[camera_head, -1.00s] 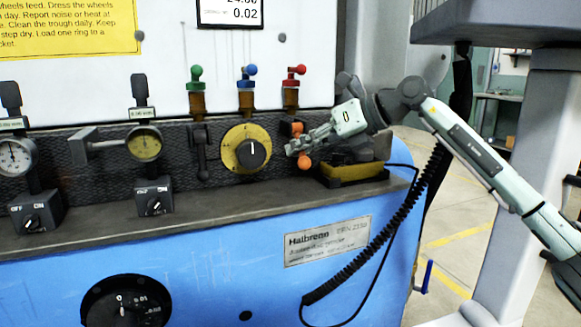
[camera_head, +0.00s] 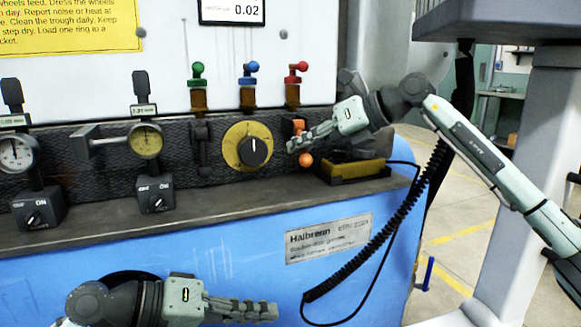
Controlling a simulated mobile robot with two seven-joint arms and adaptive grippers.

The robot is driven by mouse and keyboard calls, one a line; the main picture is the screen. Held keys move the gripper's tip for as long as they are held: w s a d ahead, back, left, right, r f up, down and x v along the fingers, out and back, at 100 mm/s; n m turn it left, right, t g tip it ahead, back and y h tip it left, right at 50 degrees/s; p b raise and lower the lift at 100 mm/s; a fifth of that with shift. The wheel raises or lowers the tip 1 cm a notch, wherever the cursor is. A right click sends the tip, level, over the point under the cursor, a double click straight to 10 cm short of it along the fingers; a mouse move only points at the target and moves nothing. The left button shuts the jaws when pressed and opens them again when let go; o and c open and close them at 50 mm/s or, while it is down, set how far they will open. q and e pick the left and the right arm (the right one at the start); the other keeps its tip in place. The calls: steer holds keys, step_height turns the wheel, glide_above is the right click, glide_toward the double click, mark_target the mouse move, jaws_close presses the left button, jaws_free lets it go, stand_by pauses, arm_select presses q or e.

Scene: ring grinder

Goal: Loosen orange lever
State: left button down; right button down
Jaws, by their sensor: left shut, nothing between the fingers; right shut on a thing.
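The orange lever shows as an orange ball (camera_head: 305,159) below my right gripper's fingers and a small orange part above them, on the dark back rail of the blue machine. Its middle is hidden behind the fingers. My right gripper (camera_head: 294,146) comes in from the right and is shut on the lever. My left gripper (camera_head: 272,311) is shut and empty, low in front of the machine's blue front, pointing right.
A yellow dial (camera_head: 233,147) is just left of the lever. Green, blue and red valves (camera_head: 291,94) stand above. Two gauges (camera_head: 146,141) with switch boxes are at left. A yellow block (camera_head: 357,170) and a hanging coiled cable (camera_head: 404,218) are at right.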

arm_select(q)
steer(key=w+r+n+t, duration=0.1)
steer(key=w+r+n, duration=0.2)
steer(key=r, duration=0.1)
steer(key=w+d+r+n+t, duration=0.1)
steer(key=w+r+n, duration=0.2)
steer(key=r, duration=0.2)
steer(key=w+r+n+t, duration=0.2)
steer(key=w+r+n, duration=0.1)
steer(key=r, duration=0.2)
steer(key=shift+d, duration=0.4)
arm_select(e)
steer(key=shift+r, duration=0.1)
arm_select(q)
steer(key=w+r+n, duration=0.1)
steer(key=r+n, duration=0.1)
steer(key=w+a+r+n+y, duration=0.1)
steer(key=w+r+n, duration=0.1)
steer(key=w+a+r+n, duration=0.1)
steer(key=n, duration=0.2)
steer(key=shift+w+a+r+y, duration=0.2)
steer(key=shift+r+y, duration=0.2)
steer(key=shift+w+a+r+n, duration=0.15)
steer(key=shift+w+r+n, duration=0.15)
steer(key=shift+n, duration=0.4)
steer(key=x, duration=0.9)
steer(key=shift+w+f, duration=0.15)
steer(key=shift+w, duration=0.25)
